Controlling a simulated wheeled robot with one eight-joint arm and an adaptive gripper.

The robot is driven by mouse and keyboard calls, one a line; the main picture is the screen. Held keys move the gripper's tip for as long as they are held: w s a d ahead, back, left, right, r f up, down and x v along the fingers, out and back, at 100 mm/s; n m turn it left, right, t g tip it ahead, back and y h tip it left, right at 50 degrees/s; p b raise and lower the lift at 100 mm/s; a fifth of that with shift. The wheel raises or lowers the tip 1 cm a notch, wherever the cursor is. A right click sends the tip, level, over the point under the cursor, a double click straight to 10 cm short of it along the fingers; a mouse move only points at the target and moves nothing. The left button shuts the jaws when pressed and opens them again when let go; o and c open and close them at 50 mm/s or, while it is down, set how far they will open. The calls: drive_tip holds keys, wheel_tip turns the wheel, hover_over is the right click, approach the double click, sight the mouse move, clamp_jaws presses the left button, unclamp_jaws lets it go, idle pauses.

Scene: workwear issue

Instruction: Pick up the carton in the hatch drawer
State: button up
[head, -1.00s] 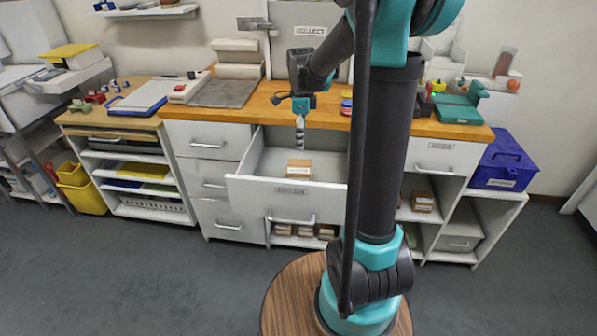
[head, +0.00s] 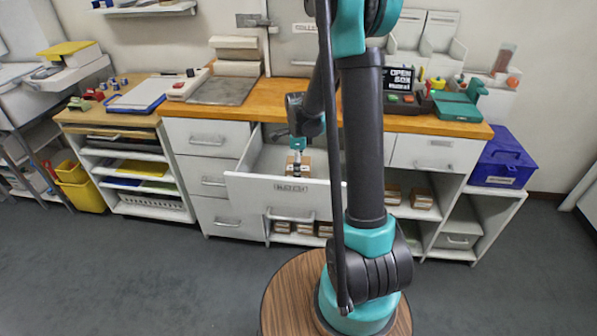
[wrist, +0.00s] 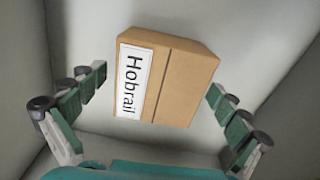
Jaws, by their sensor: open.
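The carton (wrist: 181,85) is a brown cardboard box with a white label reading "Hobrail". It lies in the open hatch drawer (head: 284,190), on its pale floor, slightly turned in the wrist view. In the head view the carton (head: 304,167) is partly hidden by my gripper (head: 297,160), which reaches down into the drawer. In the wrist view my gripper (wrist: 158,105) is open, with one finger on each side of the carton. Gaps show between the fingers and the carton's sides.
The drawer's front and side walls stand close around my gripper. The wooden counter (head: 262,115) above holds a grey plate (head: 222,91) and an "OPEN BOX" sign (head: 400,78). More cartons (head: 422,198) sit on shelves below. A blue bin (head: 503,160) stands at right.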

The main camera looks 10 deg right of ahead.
drive_tip(key=shift+f, duration=0.7)
drive_tip(key=c, duration=1.4)
drive_tip(key=shift+r, duration=0.1)
